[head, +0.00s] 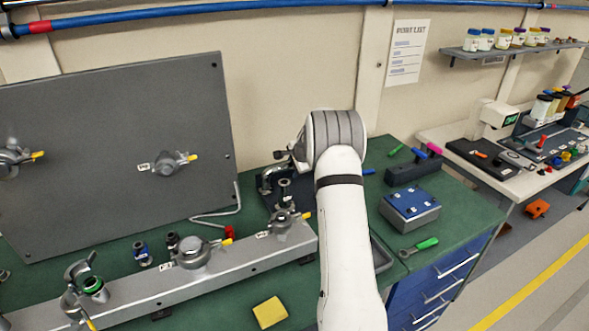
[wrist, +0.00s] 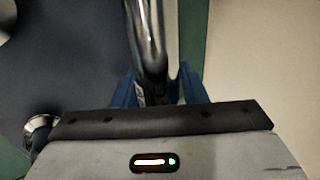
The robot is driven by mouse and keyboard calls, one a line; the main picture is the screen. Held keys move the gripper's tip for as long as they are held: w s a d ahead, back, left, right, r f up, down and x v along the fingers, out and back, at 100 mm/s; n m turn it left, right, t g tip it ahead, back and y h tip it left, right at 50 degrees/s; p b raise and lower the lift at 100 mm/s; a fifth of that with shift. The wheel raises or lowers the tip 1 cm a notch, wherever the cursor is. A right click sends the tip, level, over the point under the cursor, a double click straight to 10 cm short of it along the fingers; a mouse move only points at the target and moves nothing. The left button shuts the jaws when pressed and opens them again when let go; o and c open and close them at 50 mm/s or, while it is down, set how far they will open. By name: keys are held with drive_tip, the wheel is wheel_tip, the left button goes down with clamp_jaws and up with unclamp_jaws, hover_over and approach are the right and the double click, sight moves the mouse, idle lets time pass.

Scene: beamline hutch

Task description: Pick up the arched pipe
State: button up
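The arched pipe, a shiny metal tube (wrist: 148,35), runs down the wrist view between the two blue fingers of my gripper (wrist: 155,92). Its lower part goes in between the fingers, and I cannot tell whether both fingers press on it. In the head view, a curved metal piece (head: 266,178) that looks like this pipe shows just left of my arm, at a dark blue holder (head: 274,200) on the green bench. My gripper is mostly hidden behind my arm there.
A long grey rail with metal fittings (head: 240,258) lies along the bench front. A large grey panel (head: 100,110) leans on the wall at the left. A blue-topped box (head: 409,203) and a green-handled tool (head: 422,246) are to the right. A yellow block (head: 270,312) lies in front.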

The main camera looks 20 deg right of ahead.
drive_tip(key=c, duration=0.8)
drive_tip(key=shift+r, duration=0.15)
wheel_tip(320, 180, up, 10)
drive_tip(key=shift+f+b, duration=0.1)
drive_tip(key=shift+b, duration=0.7)
